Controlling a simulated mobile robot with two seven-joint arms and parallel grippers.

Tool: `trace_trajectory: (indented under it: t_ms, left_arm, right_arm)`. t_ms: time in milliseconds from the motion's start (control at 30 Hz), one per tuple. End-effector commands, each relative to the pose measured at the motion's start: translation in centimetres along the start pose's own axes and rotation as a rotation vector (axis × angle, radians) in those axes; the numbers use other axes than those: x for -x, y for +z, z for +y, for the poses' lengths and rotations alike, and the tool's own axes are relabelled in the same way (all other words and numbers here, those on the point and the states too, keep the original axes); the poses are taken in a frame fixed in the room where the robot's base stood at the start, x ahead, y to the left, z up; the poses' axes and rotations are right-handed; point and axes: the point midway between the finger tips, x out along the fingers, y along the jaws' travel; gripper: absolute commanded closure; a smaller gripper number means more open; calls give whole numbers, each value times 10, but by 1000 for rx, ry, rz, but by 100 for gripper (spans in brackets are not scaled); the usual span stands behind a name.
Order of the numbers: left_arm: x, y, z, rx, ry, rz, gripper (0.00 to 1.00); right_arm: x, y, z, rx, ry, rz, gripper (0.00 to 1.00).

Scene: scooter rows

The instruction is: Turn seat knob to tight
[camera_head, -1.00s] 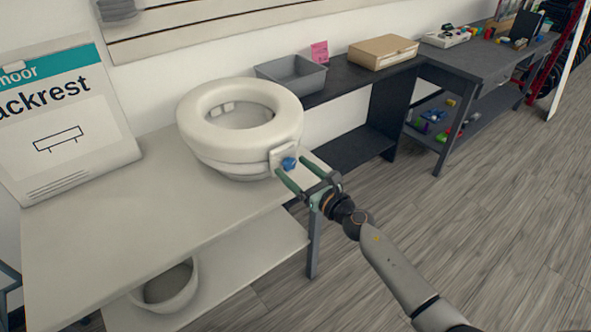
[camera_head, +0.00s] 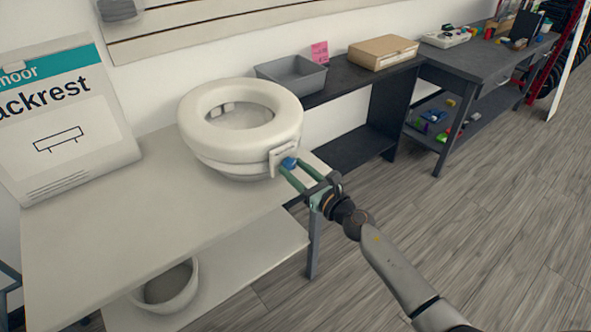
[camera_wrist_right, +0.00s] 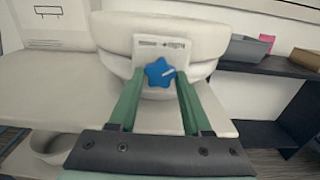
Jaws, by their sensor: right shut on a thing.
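The white raised toilet seat (camera_head: 240,130) sits on the light table near its back right. On its front bracket (camera_head: 276,162) is a blue star-shaped seat knob (camera_head: 289,163). My right gripper (camera_head: 290,167) is shut on the knob, with one green finger on each side of it. In the right wrist view the blue knob (camera_wrist_right: 159,73) sits between the fingertips (camera_wrist_right: 157,80), with a pale mark on it pointing to the upper right. Small print on the white plate (camera_wrist_right: 160,50) behind the knob is too small to read surely. My left gripper is not in view.
A white box marked "Backrest" (camera_head: 70,130) stands at the table's left. A grey bin (camera_head: 291,76) and a cardboard box (camera_head: 383,52) are on the dark shelf behind. A white bowl (camera_head: 168,290) is on the lower shelf. The table's front left is clear.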

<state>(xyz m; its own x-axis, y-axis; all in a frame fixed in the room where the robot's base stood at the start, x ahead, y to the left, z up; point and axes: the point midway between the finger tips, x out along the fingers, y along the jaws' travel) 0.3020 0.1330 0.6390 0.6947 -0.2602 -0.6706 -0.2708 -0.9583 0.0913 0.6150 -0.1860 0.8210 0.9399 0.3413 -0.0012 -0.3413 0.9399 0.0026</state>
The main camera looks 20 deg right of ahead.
Motion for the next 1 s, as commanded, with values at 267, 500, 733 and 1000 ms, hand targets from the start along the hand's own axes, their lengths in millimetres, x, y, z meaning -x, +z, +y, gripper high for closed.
trace_trajectory:
  t_ms: [267, 500, 733, 1000]
  left_arm:
    - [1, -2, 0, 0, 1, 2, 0]
    - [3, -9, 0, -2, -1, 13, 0]
    - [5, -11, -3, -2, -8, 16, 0]
    - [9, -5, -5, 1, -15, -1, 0]
  right_arm:
    - [0, 0, 0, -76, 0, 0, 100]
    - [0, 1, 1, -251, 1, 0, 100]
    - [0, 1, 1, -468, 0, 0, 100]
    - [0, 2, 1, -726, 0, -1, 100]
